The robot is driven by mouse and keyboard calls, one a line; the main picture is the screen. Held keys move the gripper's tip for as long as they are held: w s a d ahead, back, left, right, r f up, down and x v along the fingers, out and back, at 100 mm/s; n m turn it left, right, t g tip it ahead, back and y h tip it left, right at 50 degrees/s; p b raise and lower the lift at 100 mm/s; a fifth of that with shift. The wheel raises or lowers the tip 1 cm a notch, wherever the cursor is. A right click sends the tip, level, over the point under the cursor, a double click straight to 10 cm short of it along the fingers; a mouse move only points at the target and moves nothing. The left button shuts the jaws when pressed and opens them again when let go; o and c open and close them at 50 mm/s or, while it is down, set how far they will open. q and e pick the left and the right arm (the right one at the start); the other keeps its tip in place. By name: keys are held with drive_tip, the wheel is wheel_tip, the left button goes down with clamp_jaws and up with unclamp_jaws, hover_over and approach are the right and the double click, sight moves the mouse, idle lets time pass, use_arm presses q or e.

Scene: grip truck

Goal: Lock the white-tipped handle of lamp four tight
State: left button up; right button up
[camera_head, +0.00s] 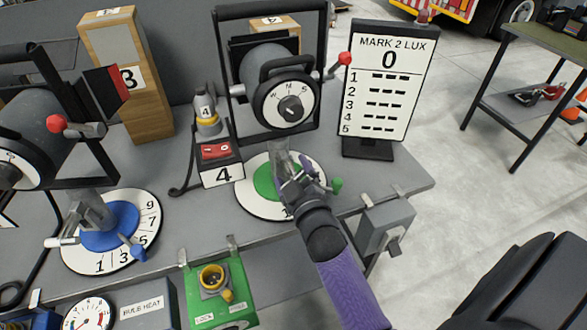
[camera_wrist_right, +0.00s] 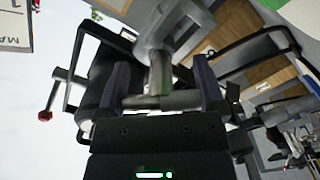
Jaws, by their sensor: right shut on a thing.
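Lamp four (camera_head: 288,100) hangs in a black yoke above the bench, with a red-tipped handle (camera_head: 344,60) at its right. Its stand rises from a green disc (camera_head: 263,180) on a white numbered dial (camera_head: 250,204). A green-tipped handle (camera_head: 336,186) sticks out to the right of the stand. My right gripper (camera_head: 292,183) is at the front of the stand, shut on a grey bar (camera_wrist_right: 150,102) that appears to be the white-tipped handle. No white tip shows; the gripper covers that spot. The red-tipped handle also shows in the right wrist view (camera_wrist_right: 45,115). My left gripper is not in view.
The MARK 2 LUX board (camera_head: 388,90) reads 0, behind and right of the stand. A red switch box (camera_head: 218,160) marked 4 stands left of the dial. Lamp three's blue disc (camera_head: 110,226) is farther left. A green box (camera_head: 220,290) hangs at the bench front.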

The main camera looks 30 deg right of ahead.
drive_tip(key=m+p, duration=0.1)
drive_tip(key=m, duration=0.2)
drive_tip(key=shift+a+f+m+p, duration=0.15)
drive_tip(key=shift+m+p, duration=0.55)
drive_tip(key=shift+m, duration=1.1)
drive_tip(key=o, duration=1)
drive_tip(key=shift+c, duration=0.2)
drive_tip(key=p+v, duration=0.2)
drive_tip(key=v, duration=0.8)
